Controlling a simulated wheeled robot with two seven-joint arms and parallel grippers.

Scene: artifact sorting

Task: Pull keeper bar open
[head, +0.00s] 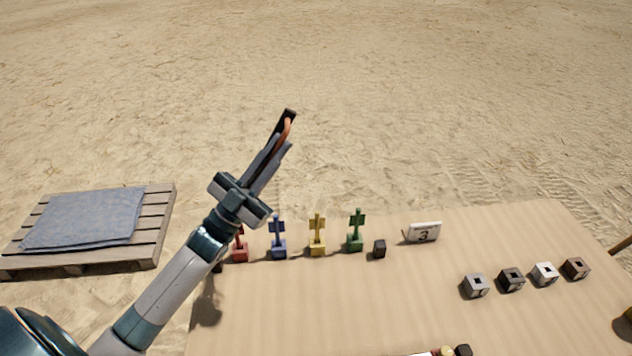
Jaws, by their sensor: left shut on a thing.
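My left gripper (281,139) is raised above the far left part of the table, with its fingers pointing up and to the right. It is shut on a thin orange-brown curved piece (287,127) that shows between the fingers. The fingers hide most of this piece, and I cannot tell whether it is the keeper bar. No keeper bar can be made out elsewhere in the head view. My right gripper is not in view.
A sand-coloured table (350,310) holds red, blue (278,247), yellow (317,245) and green (355,240) markers, a dark cube (379,249), a "3" sign (423,233) and several hollow blocks (511,280). A pallet (150,225) with a grey cloth (85,218) lies left on open sand.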

